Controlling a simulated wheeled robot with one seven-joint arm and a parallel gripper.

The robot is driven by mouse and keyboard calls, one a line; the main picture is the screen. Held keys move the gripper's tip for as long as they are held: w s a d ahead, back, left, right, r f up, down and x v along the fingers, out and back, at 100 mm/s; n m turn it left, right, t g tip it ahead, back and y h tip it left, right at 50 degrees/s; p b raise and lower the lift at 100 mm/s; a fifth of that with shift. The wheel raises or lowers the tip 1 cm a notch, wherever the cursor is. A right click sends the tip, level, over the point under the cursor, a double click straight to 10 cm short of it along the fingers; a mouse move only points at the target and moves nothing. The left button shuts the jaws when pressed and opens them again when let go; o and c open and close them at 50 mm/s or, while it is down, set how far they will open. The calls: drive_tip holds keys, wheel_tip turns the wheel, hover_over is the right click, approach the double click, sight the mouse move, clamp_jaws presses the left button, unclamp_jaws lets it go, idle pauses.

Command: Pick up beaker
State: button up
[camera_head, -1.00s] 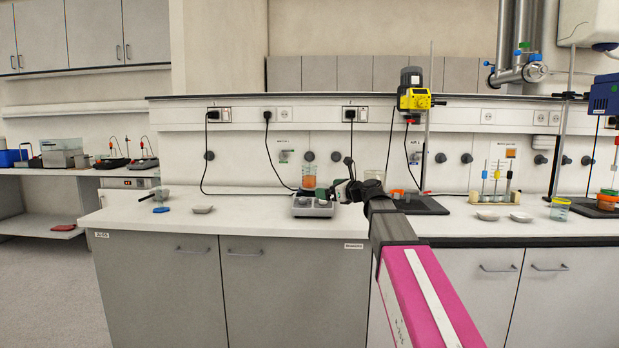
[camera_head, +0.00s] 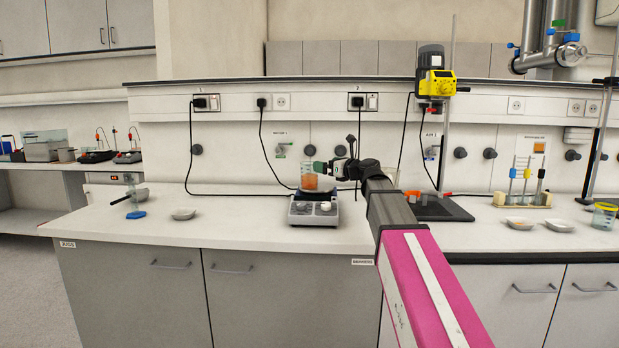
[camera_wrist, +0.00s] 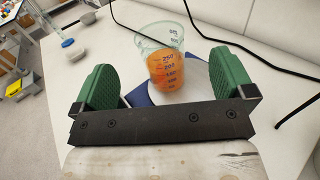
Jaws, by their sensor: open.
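The beaker (camera_head: 309,180) is clear with orange liquid and stands on a hotplate stirrer (camera_head: 314,211) on the bench. In the wrist view the beaker (camera_wrist: 167,68) shows graduation marks and lies ahead, between the lines of the two green fingers. My gripper (camera_head: 322,167) is at the beaker's right side in the head view. In the wrist view my gripper (camera_wrist: 165,85) is open, with its fingers wide apart and nothing held. The beaker's lower edge is near the dark gripper bar, and whether a finger touches it cannot be told.
Black cables (camera_head: 264,150) hang behind the stirrer. A stand with a yellow motor (camera_head: 437,83) rises to the right. A white dish (camera_head: 184,213) and a blue lid (camera_head: 136,214) lie left on the bench (camera_head: 240,227), with bare room between.

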sight(309, 163)
drive_tip(key=x, duration=0.4)
drive_tip(key=shift+f+x, duration=0.15)
drive_tip(key=shift+x, duration=1.2)
drive_tip(key=shift+f+x, duration=0.1)
drive_tip(key=shift+x, duration=1.25)
drive_tip(key=shift+s, duration=0.2)
drive_tip(key=c, duration=1.4)
